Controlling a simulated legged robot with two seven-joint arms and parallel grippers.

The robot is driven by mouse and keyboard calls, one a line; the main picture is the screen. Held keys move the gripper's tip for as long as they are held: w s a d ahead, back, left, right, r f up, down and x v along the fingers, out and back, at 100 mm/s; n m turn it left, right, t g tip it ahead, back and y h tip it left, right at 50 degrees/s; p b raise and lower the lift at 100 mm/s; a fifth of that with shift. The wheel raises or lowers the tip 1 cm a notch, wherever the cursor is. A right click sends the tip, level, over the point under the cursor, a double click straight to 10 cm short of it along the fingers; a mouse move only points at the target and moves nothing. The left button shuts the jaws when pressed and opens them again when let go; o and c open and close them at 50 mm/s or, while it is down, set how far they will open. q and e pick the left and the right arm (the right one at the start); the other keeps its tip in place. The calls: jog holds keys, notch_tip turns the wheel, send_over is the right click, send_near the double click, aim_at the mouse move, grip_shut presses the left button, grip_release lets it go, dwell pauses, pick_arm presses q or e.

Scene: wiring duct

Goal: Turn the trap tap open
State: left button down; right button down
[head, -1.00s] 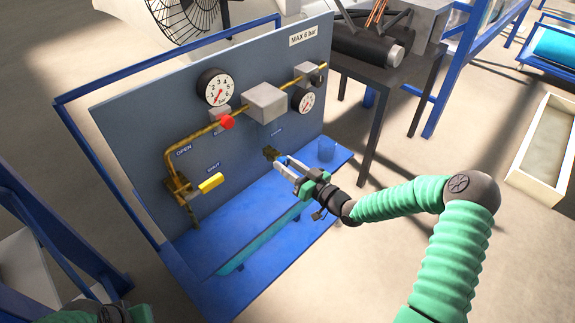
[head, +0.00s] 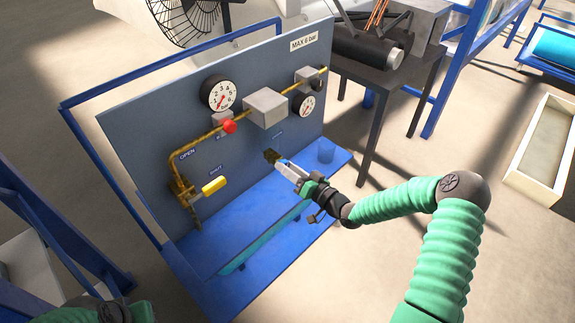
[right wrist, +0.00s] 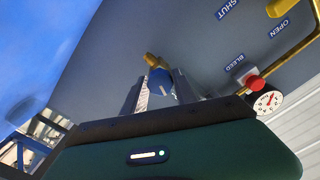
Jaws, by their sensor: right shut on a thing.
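The trap tap appears to be the small tap with a blue knob (right wrist: 160,82) on a brass body (right wrist: 153,61) low on the grey panel. In the head view its brass end (head: 271,155) shows just beyond my fingertips, and the knob is hidden by them. My right gripper (head: 284,167) is shut on the blue knob. In the right wrist view its two fingers (right wrist: 157,92) stand on either side of the knob. Part of my left arm shows at the bottom left edge of the head view; its fingers cannot be made out.
A yellow lever (head: 214,186) with OPEN and SHUT labels is at the panel's left. A red knob (head: 229,127), gauges (head: 218,93) and a grey box (head: 266,107) sit above. A blue cup (head: 326,150) stands on the blue tray (head: 190,262), right of my gripper.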

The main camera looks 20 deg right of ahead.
jog(key=m+p, duration=0.1)
jog(key=m, duration=0.2)
jog(key=m+p, duration=0.1)
jog(key=m, duration=0.1)
jog(key=shift+w+d+r+m, duration=0.1)
jog(key=shift+d+r+m, duration=0.1)
jog(key=shift+m, duration=0.2)
jog(key=m+p, duration=0.1)
jog(key=m, duration=0.2)
jog(key=shift+f+m, duration=0.1)
jog(key=shift+m, duration=1.3)
jog(key=shift+p, duration=0.3)
jog(key=c, duration=1.3)
grip_release()
jog(key=shift+f, duration=0.1)
jog(key=o, duration=0.3)
jog(key=shift+d+f, duration=0.1)
